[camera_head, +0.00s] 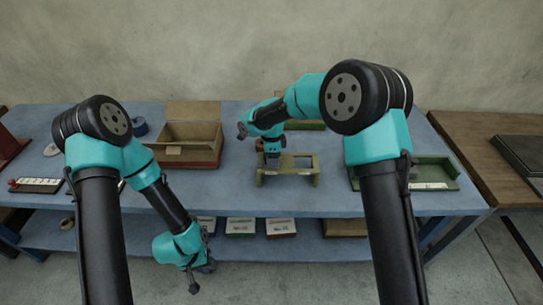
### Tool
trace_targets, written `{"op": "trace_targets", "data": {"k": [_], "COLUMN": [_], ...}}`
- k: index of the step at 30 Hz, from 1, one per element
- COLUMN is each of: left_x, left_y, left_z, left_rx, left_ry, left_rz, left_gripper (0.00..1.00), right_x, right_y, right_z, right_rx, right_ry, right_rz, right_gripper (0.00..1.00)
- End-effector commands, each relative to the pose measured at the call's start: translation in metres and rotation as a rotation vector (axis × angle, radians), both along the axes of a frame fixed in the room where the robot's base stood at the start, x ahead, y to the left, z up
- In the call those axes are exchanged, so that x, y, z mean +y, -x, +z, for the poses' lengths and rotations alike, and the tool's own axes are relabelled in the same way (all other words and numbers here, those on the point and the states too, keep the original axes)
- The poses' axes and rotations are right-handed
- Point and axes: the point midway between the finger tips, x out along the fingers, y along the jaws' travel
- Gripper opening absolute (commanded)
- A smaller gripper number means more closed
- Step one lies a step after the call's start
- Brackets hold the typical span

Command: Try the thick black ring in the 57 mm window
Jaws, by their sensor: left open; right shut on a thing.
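The olive-green gauge stand (316,172) stands on the blue table, with windows in its top and small pale labels on its front. Which window is 57 mm is too small to read. My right gripper (272,156) points down over the stand's left window and is shut on a dark thing, apparently the thick black ring. The ring is mostly hidden by the fingers, and I cannot tell whether it is in the window or just above it. The right window is uncovered. My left gripper (200,277) is open and empty, hanging low in front of the table.
An open cardboard box (190,133) stands left of the stand, with a blue roll (139,127) beside it. A green tray (434,172) is at the right. A white strip with small pieces (38,185) lies far left. Boxes (281,227) sit on the lower shelf.

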Motion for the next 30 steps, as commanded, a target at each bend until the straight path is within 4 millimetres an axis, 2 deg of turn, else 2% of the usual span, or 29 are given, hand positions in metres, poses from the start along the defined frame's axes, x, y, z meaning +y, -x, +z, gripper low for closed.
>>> {"op": "trace_targets", "data": {"k": [9,10,12,19,24,28,30], "left_x": [0.0,0.0,0.0,0.0,0.0,0.0,0.0], "left_y": [0.0,0.0,0.0,0.0,0.0,0.0,0.0], "left_z": [0.0,0.0,0.0,0.0,0.0,0.0,0.0], "left_rx": [0.0,0.0,0.0,0.0,0.0,0.0,0.0], "left_ry": [0.0,0.0,0.0,0.0,0.0,0.0,0.0], "left_rz": [0.0,0.0,0.0,0.0,0.0,0.0,0.0], "left_gripper": [0.43,0.43,0.43,0.43,0.43,0.43,0.43], "right_x": [-0.0001,-0.0001,-0.0001,0.0,0.0,0.0,0.0], "right_y": [-0.0001,-0.0001,-0.0001,-0.0001,0.0,0.0,0.0], "right_z": [0.0,0.0,0.0,0.0,-0.0002,-0.0002,-0.0002], "right_rx": [0.0,0.0,0.0,0.0,0.0,0.0,0.0], "right_ry": [0.0,0.0,0.0,0.0,0.0,0.0,0.0], "right_rz": [0.0,0.0,0.0,0.0,0.0,0.0,0.0], "right_gripper": [0.32,0.58,0.64,0.86,0.87,1.0,1.0]}}
